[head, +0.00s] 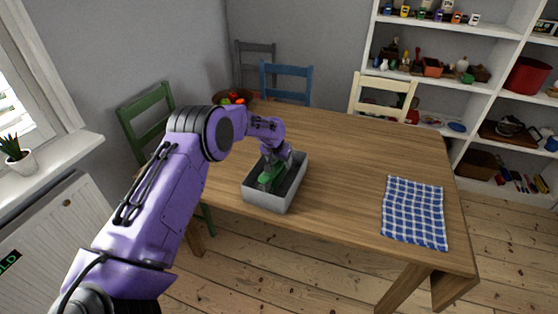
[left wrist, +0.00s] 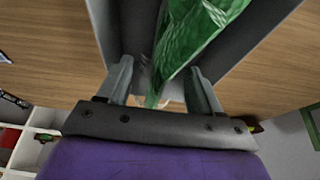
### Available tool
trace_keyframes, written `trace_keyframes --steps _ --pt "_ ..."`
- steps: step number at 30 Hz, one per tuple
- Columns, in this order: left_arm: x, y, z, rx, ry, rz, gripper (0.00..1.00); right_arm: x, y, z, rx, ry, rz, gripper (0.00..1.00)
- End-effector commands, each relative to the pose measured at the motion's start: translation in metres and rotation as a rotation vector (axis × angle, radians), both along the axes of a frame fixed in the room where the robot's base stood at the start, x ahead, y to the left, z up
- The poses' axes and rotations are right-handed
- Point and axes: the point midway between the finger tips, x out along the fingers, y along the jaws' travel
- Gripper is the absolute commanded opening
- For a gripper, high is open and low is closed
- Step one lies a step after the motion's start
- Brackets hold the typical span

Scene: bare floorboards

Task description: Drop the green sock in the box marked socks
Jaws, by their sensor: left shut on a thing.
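The green sock (head: 265,180) hangs from my left gripper (head: 274,168), at the mouth of a grey open box (head: 266,199) on the wooden table. In the left wrist view the green sock (left wrist: 200,40) shows large between the fingers of the left gripper (left wrist: 163,80), with grey box walls (left wrist: 255,42) around it. The left gripper is shut on the sock. I cannot tell whether the sock touches the box floor. No marking on the box can be read. My right gripper is not in view.
The wooden table (head: 345,165) is mostly bare. A blue checked cloth (head: 414,212) lies at its right. Behind the table stand a blue chair (head: 287,72) and a cream chair (head: 381,82), and a green chair (head: 147,105) stands at the left. White shelves (head: 495,92) are at the right.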

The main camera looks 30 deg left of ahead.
Motion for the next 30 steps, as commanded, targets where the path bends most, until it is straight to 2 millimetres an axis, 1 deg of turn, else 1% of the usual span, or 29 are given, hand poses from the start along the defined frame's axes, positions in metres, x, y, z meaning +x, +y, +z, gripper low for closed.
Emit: trace_keyframes --steps 6,7,8,9,10,17,20,23,30 --pt "0.0 0.0 0.0 0.0 0.0 0.0 0.36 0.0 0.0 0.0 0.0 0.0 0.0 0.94" --pt "0.0 0.0 0.0 0.0 0.0 0.0 0.68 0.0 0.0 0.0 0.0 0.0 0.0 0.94" --pt "0.0 0.0 0.0 0.0 0.0 0.0 0.78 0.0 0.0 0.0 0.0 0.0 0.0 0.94" --pt "0.0 0.0 0.0 0.0 0.0 0.0 0.91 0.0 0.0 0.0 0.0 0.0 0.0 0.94" --pt "0.0 0.0 0.0 0.0 0.0 0.0 0.95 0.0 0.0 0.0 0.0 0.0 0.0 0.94" --pt "0.0 0.0 0.0 0.0 0.0 0.0 0.95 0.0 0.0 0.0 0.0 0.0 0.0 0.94" --pt "-0.001 -0.001 0.004 -0.001 0.0 0.0 0.95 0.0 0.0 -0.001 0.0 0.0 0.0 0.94" --pt "-0.006 -0.002 0.019 -0.001 -0.003 -0.001 0.95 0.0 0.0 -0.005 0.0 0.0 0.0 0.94" --pt "-0.028 -0.006 0.07 0.0 -0.004 -0.001 0.95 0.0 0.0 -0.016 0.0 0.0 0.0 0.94"
